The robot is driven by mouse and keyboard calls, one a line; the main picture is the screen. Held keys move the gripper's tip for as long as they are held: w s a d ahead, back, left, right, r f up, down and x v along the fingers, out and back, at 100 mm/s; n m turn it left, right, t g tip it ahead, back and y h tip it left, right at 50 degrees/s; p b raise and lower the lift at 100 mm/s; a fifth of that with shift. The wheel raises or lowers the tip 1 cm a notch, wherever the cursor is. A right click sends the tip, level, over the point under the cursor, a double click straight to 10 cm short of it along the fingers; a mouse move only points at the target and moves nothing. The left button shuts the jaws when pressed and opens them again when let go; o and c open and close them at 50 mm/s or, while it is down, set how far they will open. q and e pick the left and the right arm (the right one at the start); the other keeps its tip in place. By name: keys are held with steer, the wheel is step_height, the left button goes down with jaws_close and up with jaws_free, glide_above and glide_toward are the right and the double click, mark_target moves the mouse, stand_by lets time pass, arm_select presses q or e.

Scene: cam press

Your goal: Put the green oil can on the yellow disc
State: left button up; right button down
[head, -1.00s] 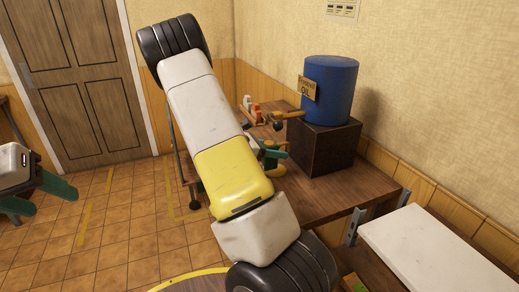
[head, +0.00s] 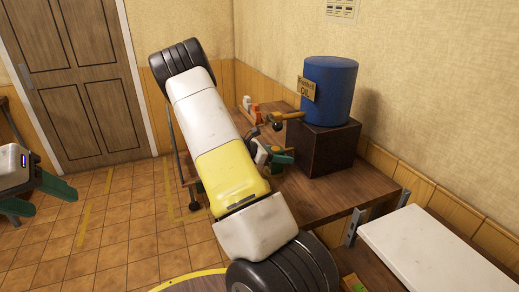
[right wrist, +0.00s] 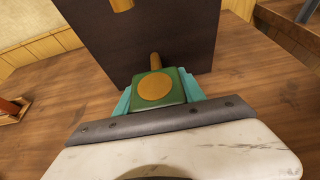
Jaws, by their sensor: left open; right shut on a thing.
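The green oil can (right wrist: 182,94) shows in the right wrist view, with a round ochre top and a short ochre spout pointing away. My right gripper (right wrist: 158,93) is shut on it, one teal finger on each side. In the head view my right gripper (head: 281,160) is over the table near the dark block, and my arm hides part of this area. I cannot tell whether the can touches the table. My left gripper (head: 42,199) is open and empty at the left edge, over the floor. I cannot make out a separate yellow disc.
A blue oil drum (head: 331,90) with an ochre tap (head: 288,116) stands on a dark block (head: 326,148) on the wooden table (head: 318,193). Small red and white items (head: 251,106) stand at the table's back. A white slab (head: 430,250) is at the lower right.

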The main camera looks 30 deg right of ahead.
steer(key=c, duration=0.7)
jaws_free()
steer(key=shift+r, duration=0.2)
steer(key=v, duration=1.2)
steer(key=s+a+r+m+t+y, duration=0.2)
steer(key=s+a+r+m+y, duration=0.3)
steer(key=s+a+r, duration=0.1)
steer(key=s+a+r+m+t+y, duration=0.3)
steer(key=s+a+r+m+y, duration=0.2)
steer(key=s+a, duration=0.3)
steer(key=s+a+r+m+t+y, duration=0.2)
steer(key=s+a+r+m+y, duration=0.3)
steer(key=s+a+r+m, duration=0.1)
steer(key=shift+s+a+r+t+y, duration=0.1)
steer(key=shift+s+a+r+y, duration=0.15)
steer(key=shift+s, duration=0.3)
steer(key=shift+s+a+r+t, duration=0.1)
steer(key=shift+s+a+r, duration=0.05)
steer(key=shift+s+a, duration=0.35)
steer(key=shift+s+a+r+t+y, duration=0.15)
steer(key=shift+s+a+r, duration=0.1)
steer(key=shift+s, duration=0.3)
